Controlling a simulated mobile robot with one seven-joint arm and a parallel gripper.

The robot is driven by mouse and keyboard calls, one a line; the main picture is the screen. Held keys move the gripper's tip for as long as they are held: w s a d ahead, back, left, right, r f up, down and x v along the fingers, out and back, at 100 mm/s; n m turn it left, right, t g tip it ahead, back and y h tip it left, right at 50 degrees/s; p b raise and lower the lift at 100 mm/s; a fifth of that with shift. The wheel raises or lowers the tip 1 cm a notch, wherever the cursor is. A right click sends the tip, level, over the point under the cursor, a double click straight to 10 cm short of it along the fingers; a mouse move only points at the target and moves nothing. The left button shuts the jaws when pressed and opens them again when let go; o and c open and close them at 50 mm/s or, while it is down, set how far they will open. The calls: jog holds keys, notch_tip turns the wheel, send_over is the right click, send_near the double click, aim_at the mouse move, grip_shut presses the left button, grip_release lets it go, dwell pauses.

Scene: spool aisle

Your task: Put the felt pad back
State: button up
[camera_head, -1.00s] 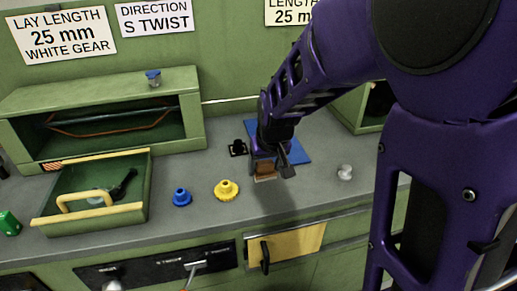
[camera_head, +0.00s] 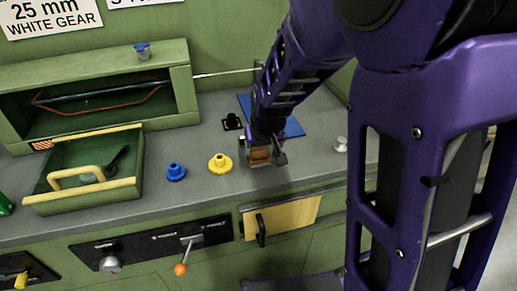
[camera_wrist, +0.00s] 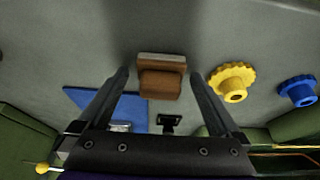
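A brown block with a pale grey layer along one side, which looks like the felt pad (camera_wrist: 160,83), sits on the grey counter. It also shows in the head view (camera_head: 260,155), partly hidden by my gripper. My gripper (camera_head: 262,158) is low over the counter at the block. In the wrist view my gripper (camera_wrist: 160,78) is open, with one finger on each side of the block and a small gap to each. Whether the fingers reach down level with the block I cannot tell.
A yellow gear (camera_head: 220,163) and a blue gear (camera_head: 176,172) stand left of the block. A blue mat (camera_head: 292,127) and a small black fixture (camera_head: 232,122) lie behind. A metal knob (camera_head: 341,144) stands right. An open green drawer box (camera_head: 130,190) is at left.

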jog(key=shift+r, duration=0.1)
jog(key=shift+r, duration=0.25)
jog(key=p+v, duration=0.9)
jog(key=v, duration=0.2)
jog(key=shift+s+r+p, duration=0.15)
jog(key=shift+r+p, duration=0.15)
jog(key=shift+r, duration=0.05)
jog(key=shift+d, duration=0.1)
